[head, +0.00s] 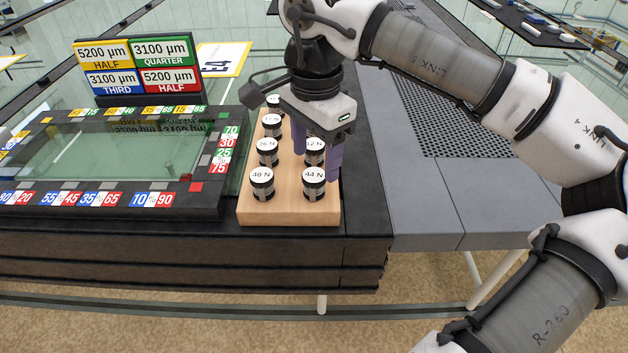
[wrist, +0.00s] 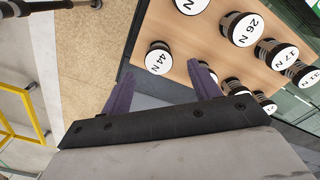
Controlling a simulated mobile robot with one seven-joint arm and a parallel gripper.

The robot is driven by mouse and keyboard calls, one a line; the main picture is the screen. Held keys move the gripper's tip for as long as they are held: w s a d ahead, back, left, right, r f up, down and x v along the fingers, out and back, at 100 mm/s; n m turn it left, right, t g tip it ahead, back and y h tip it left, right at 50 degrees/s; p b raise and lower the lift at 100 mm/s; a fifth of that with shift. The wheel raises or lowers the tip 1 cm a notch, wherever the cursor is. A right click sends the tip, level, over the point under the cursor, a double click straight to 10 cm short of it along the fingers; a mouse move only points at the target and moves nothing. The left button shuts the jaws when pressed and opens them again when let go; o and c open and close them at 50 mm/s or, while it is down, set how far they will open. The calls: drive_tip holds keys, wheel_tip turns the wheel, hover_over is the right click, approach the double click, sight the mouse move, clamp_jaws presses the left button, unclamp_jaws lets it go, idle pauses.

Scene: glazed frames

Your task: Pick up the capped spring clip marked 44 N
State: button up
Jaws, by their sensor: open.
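The capped spring clip marked 44 N (head: 313,183) stands upright at the front right corner of a wooden block (head: 290,213). It has a white round top and a dark body. My gripper (head: 318,160) is open, its purple fingers pointing down over the block's right side, just behind the 44 N clip. In the wrist view the 44 N cap (wrist: 158,60) shows ahead of the gap between the two fingertips (wrist: 164,72). Nothing is held. The finger partly covers the 12 N clip (head: 314,147) behind it.
The 40 N clip (head: 262,180) stands left of the 44 N one, with the 26 N clip (head: 267,149) and others behind. A framed glass panel (head: 100,160) with coloured number tiles lies left. A sign board (head: 138,68) stands behind it. The grey surface right is clear.

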sight(314, 175)
wheel_tip(314, 175, down, 5)
drive_tip(key=shift+s+a+f+p, duration=0.1)
drive_tip(key=shift+a+p, duration=0.05)
drive_tip(key=shift+p, duration=0.65)
drive_tip(key=c, duration=1.1)
drive_tip(key=shift+o, duration=0.2)
